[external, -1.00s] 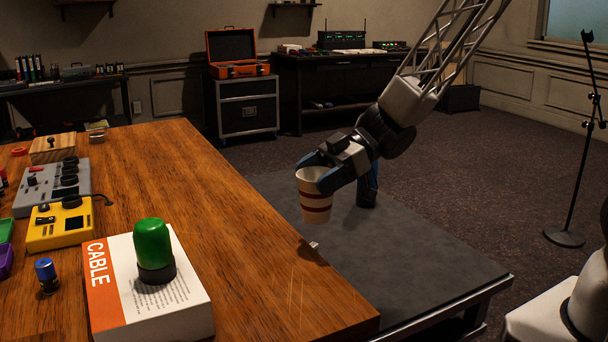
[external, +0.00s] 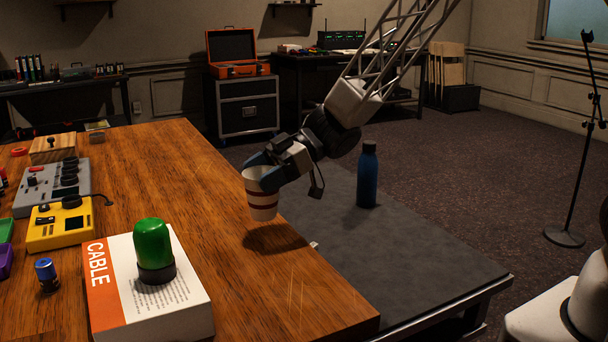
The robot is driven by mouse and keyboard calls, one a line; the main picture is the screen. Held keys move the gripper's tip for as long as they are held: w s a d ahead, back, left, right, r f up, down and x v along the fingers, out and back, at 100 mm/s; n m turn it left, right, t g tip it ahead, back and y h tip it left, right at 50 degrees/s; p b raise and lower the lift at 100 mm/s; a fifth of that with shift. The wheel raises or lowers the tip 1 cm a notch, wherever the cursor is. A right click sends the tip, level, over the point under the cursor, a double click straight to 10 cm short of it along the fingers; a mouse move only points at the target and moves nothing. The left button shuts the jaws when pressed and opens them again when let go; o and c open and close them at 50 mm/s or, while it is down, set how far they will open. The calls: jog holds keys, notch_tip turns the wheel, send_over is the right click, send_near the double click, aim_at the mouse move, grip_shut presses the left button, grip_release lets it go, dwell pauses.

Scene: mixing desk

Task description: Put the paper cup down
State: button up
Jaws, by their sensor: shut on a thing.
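The paper cup (external: 262,200) is white with dark red bands and is upright. My gripper (external: 262,178) is shut on its upper part, with one finger showing at the rim. The cup is over the right part of the wooden desk (external: 180,170), near its edge. A dark shadow lies on the wood below the cup, and the cup appears to hang a little above the surface. The far finger is partly hidden by the cup.
A blue bottle (external: 367,178) stands on the grey side table (external: 400,260). A book (external: 190,300) carries a green-domed lamp (external: 154,245) at the front. A yellow box (external: 60,225) and a grey box (external: 50,187) sit at left. The desk's middle is clear.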

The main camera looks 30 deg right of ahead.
aim_at(249, 169)
jog(key=shift+w+a+f, duration=0.15)
jog(key=shift+w+a, duration=0.7)
jog(key=shift+w+a+f, duration=0.1)
jog(key=shift+w+a, duration=0.7)
jog(key=shift+a, duration=0.05)
jog(key=shift+f, duration=1.75)
jog(key=shift+f, duration=0.1)
jog(key=o, duration=0.8)
jog(key=shift+c, duration=0.2)
